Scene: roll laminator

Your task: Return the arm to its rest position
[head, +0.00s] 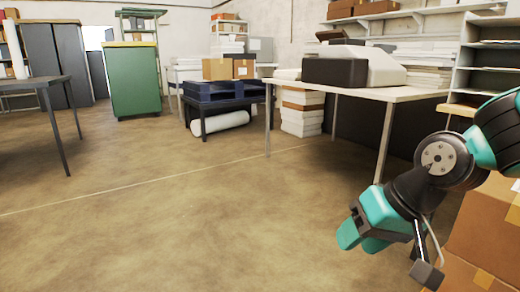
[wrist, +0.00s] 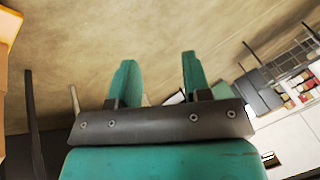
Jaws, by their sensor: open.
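My gripper (head: 360,239) hangs at the right of the head view, in front of the white table and beside the cardboard boxes. Its teal fingers point down and to the left over the floor. In the wrist view my gripper (wrist: 158,78) shows two teal fingers spread apart with bare floor between and beyond them. It is open and holds nothing. My arm is bent, with its upper part cut off by the right edge of the head view.
Cardboard boxes (head: 488,225) stand close behind my arm at the right. A white table (head: 385,93) bears a laminator (head: 352,66). A dark table (head: 25,84) stands at the left, and a green cabinet (head: 133,80) at the back. The middle floor (head: 190,210) is clear.

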